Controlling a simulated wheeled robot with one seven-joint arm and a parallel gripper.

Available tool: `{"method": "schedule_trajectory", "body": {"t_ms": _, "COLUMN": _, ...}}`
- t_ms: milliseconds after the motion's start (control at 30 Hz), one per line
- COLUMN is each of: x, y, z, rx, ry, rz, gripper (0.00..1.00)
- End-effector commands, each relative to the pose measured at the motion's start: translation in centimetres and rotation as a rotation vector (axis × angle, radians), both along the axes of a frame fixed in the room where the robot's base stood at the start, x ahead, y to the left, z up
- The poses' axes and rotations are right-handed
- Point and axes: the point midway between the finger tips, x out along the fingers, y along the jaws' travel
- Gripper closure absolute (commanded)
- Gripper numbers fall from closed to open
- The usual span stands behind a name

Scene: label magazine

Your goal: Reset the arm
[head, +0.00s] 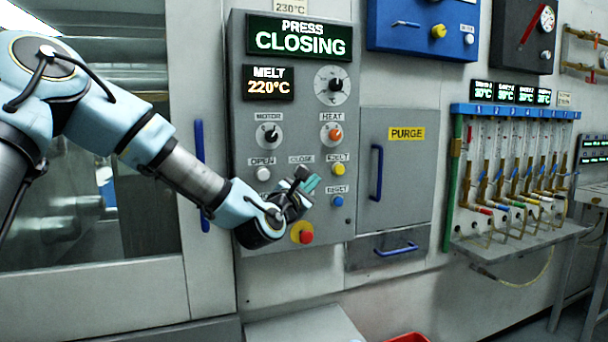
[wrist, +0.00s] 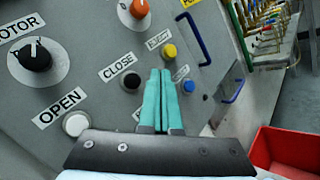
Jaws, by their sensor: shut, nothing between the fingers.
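My arm reaches in from the left in the head view. My gripper (head: 308,182) is in front of the lower part of the grey control panel (head: 290,110). In the wrist view its teal fingers (wrist: 160,90) are together and empty, just right of the black CLOSE button (wrist: 130,81). In the head view the CLOSE button is hidden behind my gripper. The panel's display (head: 299,38) reads PRESS CLOSING and a second one (head: 268,83) reads MELT 220°C. Whether the fingertips touch the panel I cannot tell.
Around the gripper are the white OPEN button (head: 264,174), yellow EJECT button (head: 338,168), blue RESET button (head: 337,201) and red stop button (head: 303,233). A PURGE door (head: 400,165) with a blue handle stands right. A red bin (wrist: 285,150) is below.

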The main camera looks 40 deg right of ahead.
Motion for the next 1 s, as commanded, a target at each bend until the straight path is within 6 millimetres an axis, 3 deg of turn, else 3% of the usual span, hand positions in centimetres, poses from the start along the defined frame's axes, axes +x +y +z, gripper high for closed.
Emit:
{"method": "schedule_trajectory", "body": {"t_ms": 567, "x": 0.0, "y": 0.0, "z": 0.0, "rx": 0.000, "ry": 0.000, "rz": 0.000, "gripper": 1.00}}
{"method": "schedule_trajectory", "body": {"t_ms": 700, "x": 0.5, "y": 0.6, "z": -1.0, "rx": 0.067, "ry": -0.048, "rz": 0.006, "gripper": 1.00}}
{"method": "schedule_trajectory", "body": {"t_ms": 767, "x": 1.3, "y": 1.6, "z": -2.5, "rx": 0.162, "ry": -0.116, "rz": 0.014, "gripper": 1.00}}
{"method": "schedule_trajectory", "body": {"t_ms": 867, "x": 3.6, "y": 4.9, "z": -6.3, "rx": 0.412, "ry": -0.280, "rz": 0.024, "gripper": 1.00}}
{"method": "schedule_trajectory", "body": {"t_ms": 1000, "x": 7.3, "y": 12.5, "z": -11.9, "rx": 0.820, "ry": -0.505, "rz": -0.001, "gripper": 1.00}}
